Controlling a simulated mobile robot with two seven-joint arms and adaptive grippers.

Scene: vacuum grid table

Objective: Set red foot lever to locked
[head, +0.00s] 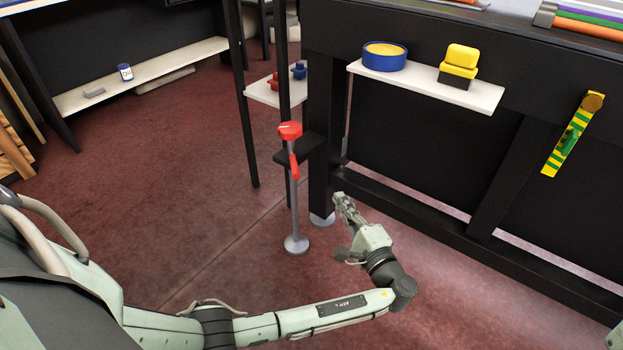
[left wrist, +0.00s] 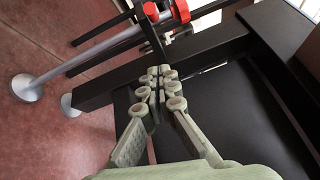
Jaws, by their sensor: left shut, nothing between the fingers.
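The red foot lever (head: 294,166) hangs down along a grey metal post under a red cap (head: 290,130), beside the black table leg. The post ends in a round grey foot (head: 296,244) on the floor. My right gripper is out of view.
A black bracket (head: 300,150) joins the post to the table leg (head: 320,115). A low black rail (head: 400,198) runs right from the leg. A white shelf (head: 485,98) holds a blue tub (head: 385,56) and a yellow-black box (head: 459,66). Floor left of the post is clear.

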